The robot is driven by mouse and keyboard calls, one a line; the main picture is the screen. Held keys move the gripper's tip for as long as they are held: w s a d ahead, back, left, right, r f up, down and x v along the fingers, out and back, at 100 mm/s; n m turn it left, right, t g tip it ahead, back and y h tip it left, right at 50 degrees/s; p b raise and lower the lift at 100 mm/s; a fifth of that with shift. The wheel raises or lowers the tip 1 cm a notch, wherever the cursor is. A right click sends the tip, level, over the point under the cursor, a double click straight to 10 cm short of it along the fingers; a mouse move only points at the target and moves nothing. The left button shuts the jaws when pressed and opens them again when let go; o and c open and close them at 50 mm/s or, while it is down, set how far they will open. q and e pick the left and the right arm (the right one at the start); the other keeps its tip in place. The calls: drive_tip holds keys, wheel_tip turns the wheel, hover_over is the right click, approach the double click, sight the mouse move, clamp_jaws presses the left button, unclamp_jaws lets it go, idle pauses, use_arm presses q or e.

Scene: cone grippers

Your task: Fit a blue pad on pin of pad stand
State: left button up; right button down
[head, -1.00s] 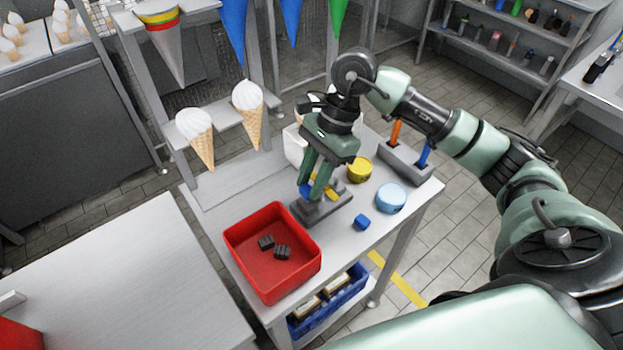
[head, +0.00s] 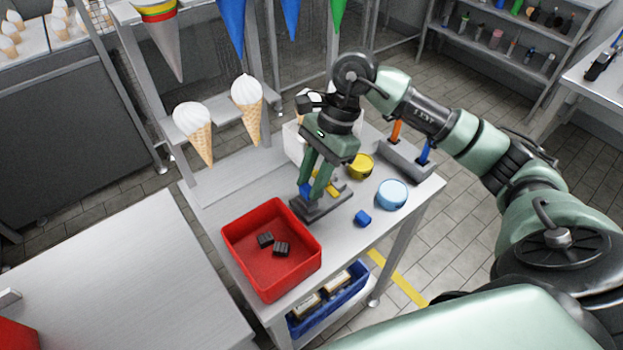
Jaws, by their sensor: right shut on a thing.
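My right gripper (head: 314,192) points down over the grey pad stand (head: 322,209) on the bench. It is shut on a blue pad (head: 305,189), which shows only partly between and beside the fingers. The pad is low, close above or at the stand; I cannot tell whether it is around a pin, as the fingers hide that spot. A yellow piece (head: 333,189) shows just behind the fingers at the stand. Another blue pad (head: 362,218) lies loose on the bench, right of the stand. My left gripper is not in view.
A red bin (head: 236,263) with dark blocks (head: 281,249) stands left of the stand. A yellow tin (head: 359,166), a light blue round tin (head: 391,194) and a tool holder (head: 404,159) stand to the right. A white container (head: 293,143) is behind the gripper.

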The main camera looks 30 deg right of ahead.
drive_tip(key=shift+f+b, duration=0.7)
idle(0.6)
drive_tip(key=c, duration=0.7)
unclamp_jaws()
drive_tip(key=shift+r, duration=0.1)
drive_tip(key=shift+r+p, duration=1.3)
drive_tip(key=shift+r, duration=1.1)
